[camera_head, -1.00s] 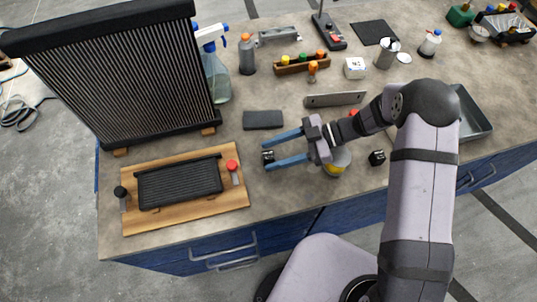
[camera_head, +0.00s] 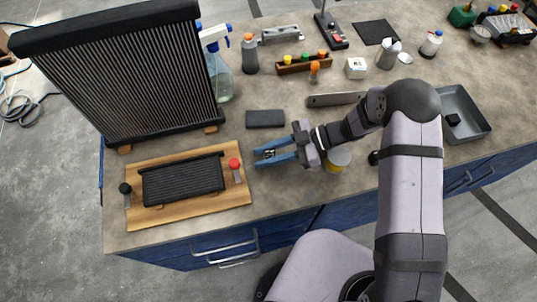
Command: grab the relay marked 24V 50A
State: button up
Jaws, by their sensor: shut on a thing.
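My gripper (camera_head: 258,157) is over the bench, right of the wooden board, its blue fingers pointing left. The fingers are shut on a small dark relay (camera_head: 270,154), seen between them and mostly covered. Its marking is too small to read, and I cannot tell whether it is clear of the bench. Another small black block (camera_head: 374,158) is by my arm, partly hidden by it. A further small black block (camera_head: 453,119) lies in the grey tray (camera_head: 484,117) at the right.
A wooden board (camera_head: 140,217) with a black ribbed part is at left, a large radiator (camera_head: 120,80) behind it. A dark flat block (camera_head: 265,118) lies behind my gripper. A yellow-and-white can (camera_head: 338,160) stands close to my wrist. Bottles and a peg rack (camera_head: 303,66) are farther back.

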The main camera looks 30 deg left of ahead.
aim_at(265, 154)
jog(key=shift+r, duration=0.1)
jog(key=shift+r+b, duration=1.35)
jog(key=shift+r, duration=3.55)
jog(key=shift+f, duration=0.15)
